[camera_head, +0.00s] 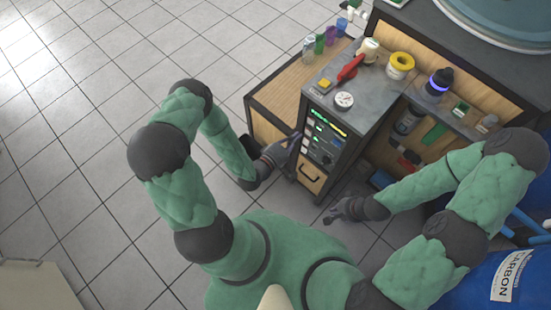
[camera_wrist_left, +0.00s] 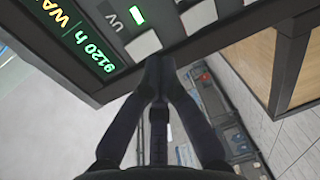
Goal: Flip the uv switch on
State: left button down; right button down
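The control panel (camera_head: 322,137) is on the front of the grey-topped cabinet. In the left wrist view, the UV label (camera_wrist_left: 118,22) sits beside a lit green lamp (camera_wrist_left: 137,15) and a white rocker switch (camera_wrist_left: 143,45). I cannot tell which way the switch is tipped. My left gripper (camera_head: 295,140) is at the panel's left side. In the left wrist view, its fingertips (camera_wrist_left: 159,62) are together and empty, just below the UV switch; contact is unclear. My right gripper (camera_head: 332,214) is low, in front of the cabinet; its fingers are too small to judge.
A second white switch (camera_wrist_left: 199,16) is right of the UV switch. A green-lit display (camera_wrist_left: 85,40) is on the left.

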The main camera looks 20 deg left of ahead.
pick_arm(q)
jog(key=s+a+f, duration=0.1)
jog(key=s+a, duration=0.2)
jog(key=s, duration=0.4)
jog(key=shift+s, duration=0.4)
pick_arm(e)
jog(key=shift+w+r, duration=0.15)
jog(key=shift+w, duration=0.1)
pick_arm(q)
jog(key=shift+f, duration=0.1)
notch_tip(320, 180, down, 8)
jog(key=d+m+g, duration=0.3)
jog(key=m+g, duration=0.4)
jog(key=g, duration=0.1)
jog(key=s+d+r+m+g+y, duration=0.1)
jog(key=s+d+m+g, duration=0.2)
jog(key=s+g, duration=0.4)
jog(key=shift+s+r+m+y, duration=0.15)
jog(key=shift+s+m+y, duration=0.15)
jog(key=shift+s+m, duration=0.55)
